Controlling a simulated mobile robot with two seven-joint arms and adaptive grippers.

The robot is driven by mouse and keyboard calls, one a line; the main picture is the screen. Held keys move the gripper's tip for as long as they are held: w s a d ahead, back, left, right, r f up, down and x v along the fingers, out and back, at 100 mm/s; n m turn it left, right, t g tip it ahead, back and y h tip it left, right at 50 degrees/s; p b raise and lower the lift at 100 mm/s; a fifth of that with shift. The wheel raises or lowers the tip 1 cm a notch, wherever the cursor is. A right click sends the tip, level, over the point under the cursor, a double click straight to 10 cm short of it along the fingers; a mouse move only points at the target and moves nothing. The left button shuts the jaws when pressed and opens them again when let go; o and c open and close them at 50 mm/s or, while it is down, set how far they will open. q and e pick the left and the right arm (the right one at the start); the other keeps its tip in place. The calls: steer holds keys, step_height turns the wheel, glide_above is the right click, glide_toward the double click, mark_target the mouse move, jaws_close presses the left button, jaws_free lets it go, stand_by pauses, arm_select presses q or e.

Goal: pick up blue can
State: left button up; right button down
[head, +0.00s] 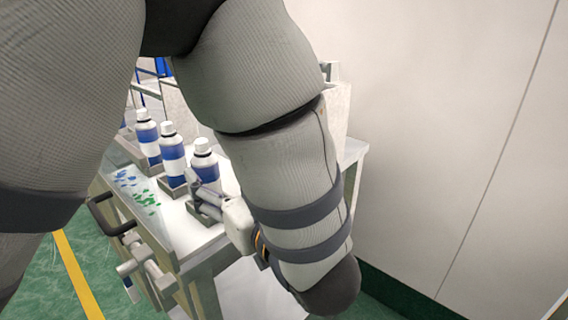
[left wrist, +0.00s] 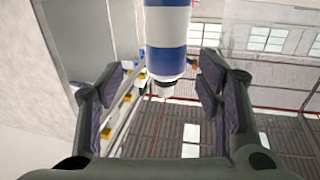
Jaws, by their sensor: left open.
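Several blue-and-white cans with white caps stand upright in grey holders on a white table. In the head view they form a row: a left one (head: 147,138), a middle one (head: 172,155) and a right one (head: 205,166). My left gripper (head: 203,200) is low beside the right can, its fingers near the can's lower part. In the left wrist view my left gripper (left wrist: 160,88) is open, its dark pads spread wide. A blue-and-white can (left wrist: 166,30) shows upside down between and beyond the pads, with gaps on both sides. My right gripper is not in view.
The white table (head: 190,232) has blue and green marks (head: 145,198) and a dark handle (head: 104,215) at its side. A grey-white wall (head: 440,120) stands to the right. My own arm hides part of the table.

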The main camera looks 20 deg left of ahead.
mark_target(211, 171)
arm_select(q)
steer(key=x, duration=0.4)
steer(key=shift+s+a, duration=0.2)
steer(key=shift+a, duration=0.25)
steer(key=shift+w+a, duration=0.3)
jaws_close()
